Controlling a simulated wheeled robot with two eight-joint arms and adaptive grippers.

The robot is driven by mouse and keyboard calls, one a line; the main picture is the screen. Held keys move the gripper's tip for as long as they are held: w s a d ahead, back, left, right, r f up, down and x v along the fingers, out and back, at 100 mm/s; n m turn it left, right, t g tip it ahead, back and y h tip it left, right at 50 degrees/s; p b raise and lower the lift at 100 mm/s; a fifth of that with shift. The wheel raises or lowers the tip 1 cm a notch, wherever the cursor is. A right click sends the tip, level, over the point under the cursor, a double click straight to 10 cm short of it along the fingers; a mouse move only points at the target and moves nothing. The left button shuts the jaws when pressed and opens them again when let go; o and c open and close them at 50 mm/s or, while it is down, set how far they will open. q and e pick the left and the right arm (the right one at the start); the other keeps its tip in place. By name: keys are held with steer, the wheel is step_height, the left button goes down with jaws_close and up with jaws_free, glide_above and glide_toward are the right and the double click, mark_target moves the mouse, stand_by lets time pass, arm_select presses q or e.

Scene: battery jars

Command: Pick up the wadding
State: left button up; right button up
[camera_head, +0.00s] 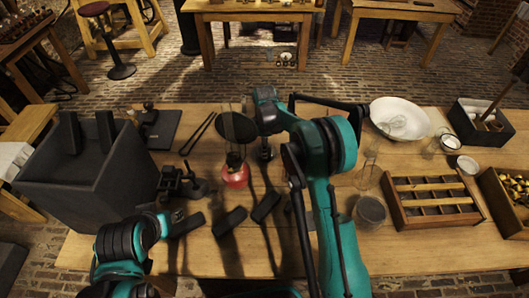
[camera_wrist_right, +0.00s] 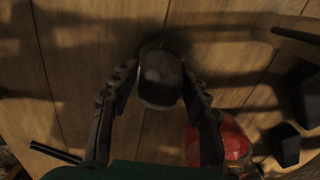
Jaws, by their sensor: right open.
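A small dark grey rounded piece, which may be the wadding, stands on the wooden table between the fingers of my right gripper (camera_wrist_right: 160,82) in the right wrist view; its pale top (camera_wrist_right: 160,68) faces the camera. The fingers are spread on both sides of it, with no clear grip. In the head view my right gripper (camera_head: 265,150) points down at the table beyond the red lamp (camera_head: 235,176), and the piece is hard to make out there. My left arm (camera_head: 130,245) is at the lower left; its fingers cannot be made out clearly.
The red lamp also shows close beside the right finger in the wrist view (camera_wrist_right: 232,140). Dark blocks (camera_head: 230,221) lie nearer. A dark box (camera_head: 85,165) stands at left. A white bowl (camera_head: 400,117), glass jars and a wooden divided tray (camera_head: 400,212) are at right.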

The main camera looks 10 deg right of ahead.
steer(key=shift+f, duration=0.55)
steer(key=shift+r, duration=0.1)
steer(key=c, duration=0.7)
step_height(320, 180, up, 10)
steer(key=p, duration=0.3)
steer(key=shift+p, duration=0.3)
